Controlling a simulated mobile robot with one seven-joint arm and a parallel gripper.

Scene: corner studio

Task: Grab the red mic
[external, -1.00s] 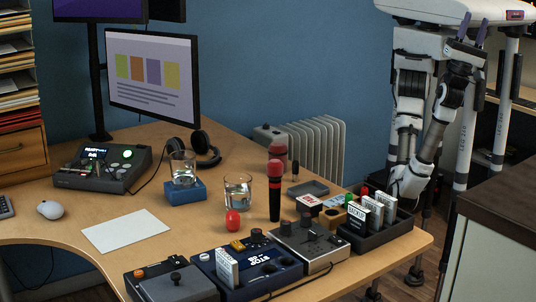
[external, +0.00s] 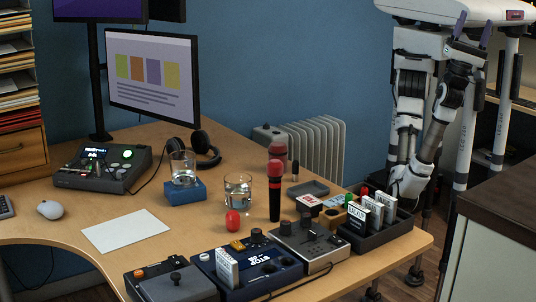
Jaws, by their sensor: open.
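The red mic (external: 275,170) stands upright on the wooden desk, with a red head and red upper part and a black lower body. A dull red, rounded object (external: 279,149) stands just behind it and is partly hidden by it. My gripper (external: 472,27) is at the upper right, well away from the mic and above desk height.
A glass of water (external: 238,188) stands left of the mic, with a red egg-shaped object (external: 233,222) in front. Control boxes (external: 305,240) line the desk's front edge. A black rack of white cards (external: 378,236) stands at the right corner. A dark counter (external: 505,212) is at far right.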

